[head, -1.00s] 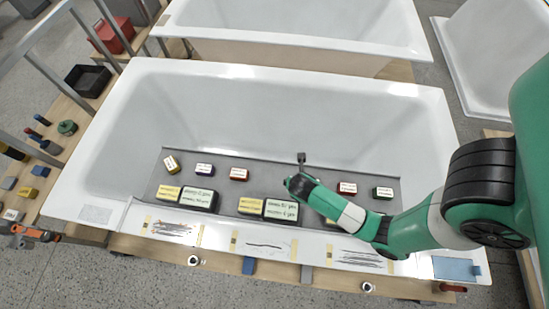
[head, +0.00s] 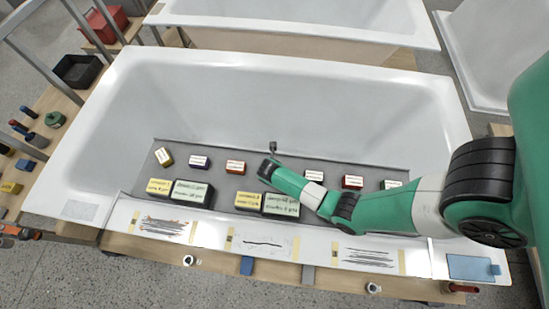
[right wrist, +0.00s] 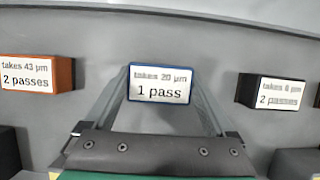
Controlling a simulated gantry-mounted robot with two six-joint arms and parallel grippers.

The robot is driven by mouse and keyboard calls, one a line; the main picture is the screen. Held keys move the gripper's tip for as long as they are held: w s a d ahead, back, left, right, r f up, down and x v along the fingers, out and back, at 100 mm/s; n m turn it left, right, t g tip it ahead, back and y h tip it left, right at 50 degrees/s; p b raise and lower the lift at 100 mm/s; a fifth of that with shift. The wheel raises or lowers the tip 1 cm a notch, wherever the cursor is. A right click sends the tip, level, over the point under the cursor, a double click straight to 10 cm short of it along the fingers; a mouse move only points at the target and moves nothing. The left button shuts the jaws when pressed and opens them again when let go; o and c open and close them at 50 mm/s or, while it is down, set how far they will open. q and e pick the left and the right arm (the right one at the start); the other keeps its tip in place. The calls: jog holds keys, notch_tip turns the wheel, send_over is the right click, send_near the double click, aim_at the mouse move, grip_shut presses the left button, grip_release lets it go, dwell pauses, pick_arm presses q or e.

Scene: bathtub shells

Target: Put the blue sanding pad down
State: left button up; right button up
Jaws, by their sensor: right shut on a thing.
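My right gripper (right wrist: 160,110) is shut on the blue sanding pad (right wrist: 160,84), whose white label reads "takes 20 µm 1 pass". In the head view my right gripper (head: 270,160) is over the grey mat (head: 225,183) in the tub, and its arm hides the pad. The pad is between an orange-brown block (right wrist: 38,75) marked "takes 43 µm 2 passes" and a black block (right wrist: 277,92) marked "takes 8 µm 2 passes". I cannot tell whether the held pad touches the mat. My left gripper is not in view.
A row of labelled blocks stands on the mat, including a dark blue one (head: 200,161) and a red one (head: 352,181). Larger yellow (head: 159,187) and black blocks (head: 192,194) stand in front. The tub rim (head: 125,213) carries taped scratch patches.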

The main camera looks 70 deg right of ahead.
jog(key=shift+w, duration=0.1)
jog(key=o, duration=1.1)
jog(key=shift+o, duration=0.2)
jog(key=p+v, duration=0.5)
jog(key=v, duration=0.7)
jog(key=shift+d+r, duration=0.1)
jog(key=shift+r, duration=0.05)
